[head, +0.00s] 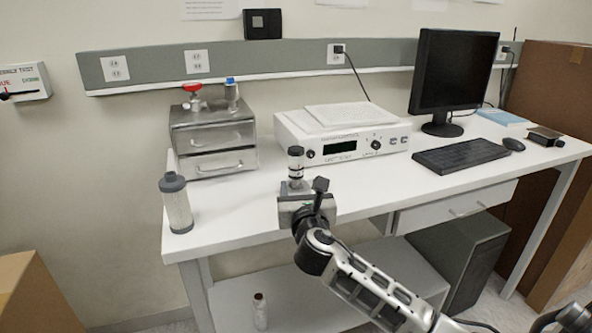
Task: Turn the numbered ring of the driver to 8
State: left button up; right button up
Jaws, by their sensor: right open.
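The right gripper reaches in from the lower right and is just in front of and below the driver's ring. It is open; I cannot tell whether its fingers touch the driver. The numbers on the ring are too small to read. My left gripper is not in view.
The white bench (235,216) carries a metal drawer box (212,140) with red and blue valves, a filter bottle (176,206), a white instrument (345,135), a monitor (453,75) and a keyboard (460,156). The bench top between the bottle and the driver is clear.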

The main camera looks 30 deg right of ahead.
aim_at(297, 175)
jog(key=x, duration=0.8)
jog(key=shift+w+d, duration=0.15)
jog(key=shift+w, duration=0.15)
jog(key=c, duration=1)
